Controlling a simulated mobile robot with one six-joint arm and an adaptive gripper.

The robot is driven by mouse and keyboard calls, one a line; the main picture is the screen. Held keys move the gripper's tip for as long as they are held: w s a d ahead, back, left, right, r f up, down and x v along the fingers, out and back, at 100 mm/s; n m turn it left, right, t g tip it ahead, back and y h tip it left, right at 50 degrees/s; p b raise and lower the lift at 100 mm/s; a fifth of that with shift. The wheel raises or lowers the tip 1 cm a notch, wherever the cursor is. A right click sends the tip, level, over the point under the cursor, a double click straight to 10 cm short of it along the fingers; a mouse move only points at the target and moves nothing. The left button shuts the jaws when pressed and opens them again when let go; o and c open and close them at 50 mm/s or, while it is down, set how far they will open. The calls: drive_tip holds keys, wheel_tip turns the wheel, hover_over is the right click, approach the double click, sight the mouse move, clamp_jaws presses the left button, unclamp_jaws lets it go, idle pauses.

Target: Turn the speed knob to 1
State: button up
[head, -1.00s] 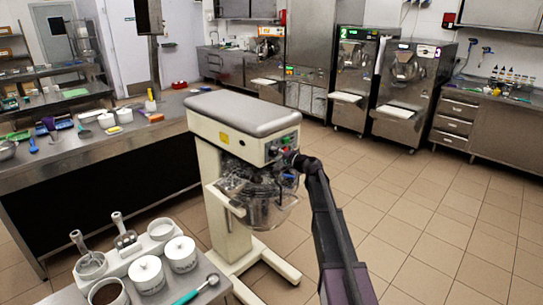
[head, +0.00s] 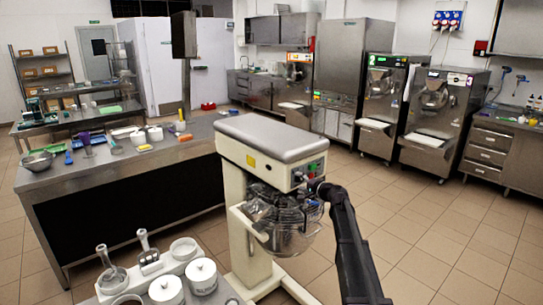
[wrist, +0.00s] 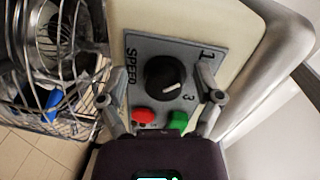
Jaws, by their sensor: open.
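The tall cream mixer (head: 270,140) stands in the middle of the head view, with its control panel on its right end. In the wrist view the round black speed knob (wrist: 163,75) sits on a grey panel (wrist: 137,55) marked SPEED, with 1 and 3 visible. The knob's white mark points right, toward the space around the 3. My gripper (wrist: 160,98) is open, its fingers apart on either side of the panel's lower part, below the knob's centre. Whether they touch anything is unclear. In the head view my gripper (head: 317,187) is at the panel, which it partly hides.
A red button (wrist: 143,115) and a green button (wrist: 178,121) lie between the fingers below the knob. The mixer's wire guard (wrist: 75,50) and bowl are at left. A counter with white tubs (head: 202,272) is at the front left. The tiled floor at right is clear.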

drive_tip(key=s+a+f+n+g+h, duration=0.25)
drive_tip(key=s+f, duration=0.25)
drive_tip(key=s, duration=0.6)
drive_tip(key=s+a+f+n+g+h, duration=0.1)
drive_tip(key=s+a+f+n+g, duration=0.25)
drive_tip(key=s, duration=0.65)
drive_tip(key=s+f+n+g+h, duration=0.2)
drive_tip(key=s+f+g, duration=0.3)
drive_tip(key=s, duration=0.6)
drive_tip(key=s+d+f+g+h, duration=0.1)
drive_tip(key=s+d+h, duration=0.1)
drive_tip(key=s, duration=0.4)
drive_tip(key=s+d+f+g+h, duration=0.1)
drive_tip(key=s+d+f+h, duration=0.1)
drive_tip(key=s, duration=0.4)
drive_tip(key=shift+s+d+h, duration=0.25)
drive_tip(key=shift+d+h, duration=0.1)
